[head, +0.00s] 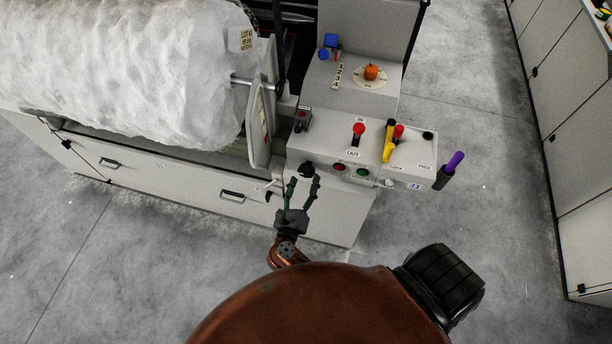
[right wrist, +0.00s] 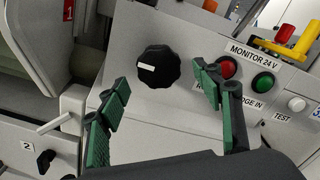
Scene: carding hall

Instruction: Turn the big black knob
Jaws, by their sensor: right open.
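The big black knob (right wrist: 158,66) sits on the slanted front of the grey control box. It has a lobed rim and a white mark that lies nearly level, on its left part. In the head view the knob (head: 306,170) shows just beyond the fingertips. My right gripper (head: 302,184) is open, with its green-padded fingers spread to either side of the knob's line. In the right wrist view the gripper (right wrist: 165,80) has one finger at lower left of the knob and one at its right. I see no contact with the knob. My left gripper is not in view.
Right of the knob are a red button (right wrist: 226,67), a green button (right wrist: 262,83) and a white button (right wrist: 297,104). A white lever (right wrist: 62,115) is at left. Red and yellow levers (head: 389,142) stand on top. A large white fibre roll (head: 120,70) lies at left.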

